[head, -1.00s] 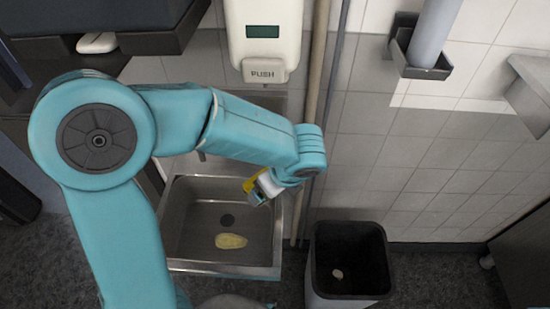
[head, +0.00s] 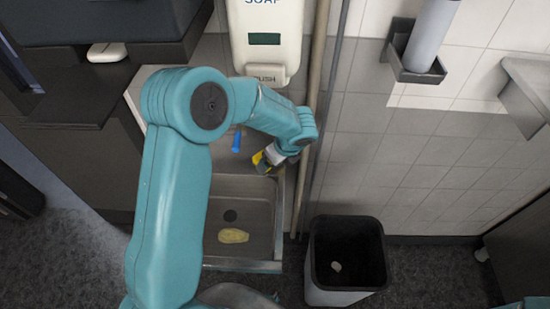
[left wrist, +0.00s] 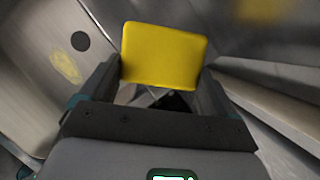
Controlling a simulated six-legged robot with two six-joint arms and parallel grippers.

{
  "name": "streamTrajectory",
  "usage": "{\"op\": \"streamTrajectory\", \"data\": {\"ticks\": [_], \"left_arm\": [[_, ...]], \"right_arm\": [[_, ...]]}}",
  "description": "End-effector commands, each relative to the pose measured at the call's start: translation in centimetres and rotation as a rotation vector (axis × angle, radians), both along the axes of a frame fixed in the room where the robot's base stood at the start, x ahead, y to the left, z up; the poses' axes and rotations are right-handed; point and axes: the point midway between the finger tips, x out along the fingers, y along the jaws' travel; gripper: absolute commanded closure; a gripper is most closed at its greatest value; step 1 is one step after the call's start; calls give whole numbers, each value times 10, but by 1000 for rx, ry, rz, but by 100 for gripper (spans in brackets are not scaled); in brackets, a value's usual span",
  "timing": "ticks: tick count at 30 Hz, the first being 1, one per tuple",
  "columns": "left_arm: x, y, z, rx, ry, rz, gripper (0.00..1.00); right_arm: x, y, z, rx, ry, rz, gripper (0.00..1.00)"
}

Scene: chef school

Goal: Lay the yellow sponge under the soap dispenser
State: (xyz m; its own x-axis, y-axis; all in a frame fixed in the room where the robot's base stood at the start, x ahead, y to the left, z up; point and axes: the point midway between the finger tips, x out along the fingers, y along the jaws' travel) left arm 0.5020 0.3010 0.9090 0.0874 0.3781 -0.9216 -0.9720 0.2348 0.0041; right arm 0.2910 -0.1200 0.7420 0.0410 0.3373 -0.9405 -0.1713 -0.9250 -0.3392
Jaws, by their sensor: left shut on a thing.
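The yellow sponge (head: 258,159) is in the jaws of my left gripper (head: 265,161), over the back right of the sink (head: 214,193). In the left wrist view the sponge (left wrist: 164,52) stands out flat between the two dark fingers, which are shut on it. The white soap dispenser (head: 264,18) hangs on the wall above and behind my gripper, with its push lever (head: 268,77) at its lower end. My forearm passes in front of the wall below the dispenser. My right gripper is not in view.
A blue object (head: 237,140) shows behind the sink. Pipes (head: 318,120) run down the wall right of the dispenser. A dark open bin (head: 318,285) stands right of the sink.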

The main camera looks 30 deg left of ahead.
Motion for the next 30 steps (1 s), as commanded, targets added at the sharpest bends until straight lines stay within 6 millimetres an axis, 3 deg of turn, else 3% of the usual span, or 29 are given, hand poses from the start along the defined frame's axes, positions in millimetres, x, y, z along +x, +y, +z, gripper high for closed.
{"op": "streamTrajectory", "data": {"ticks": [2,13,14,24,30], "left_arm": [[2,2,-6,1,3,0,40],[3,2,-14,0,-1,0,40],[4,2,-12,0,-1,0,1],[4,1,-4,1,-2,-1,0],[1,-15,33,1,-7,-3,0]], "right_arm": [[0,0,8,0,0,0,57],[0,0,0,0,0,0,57],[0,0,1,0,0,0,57],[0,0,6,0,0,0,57],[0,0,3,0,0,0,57]]}}
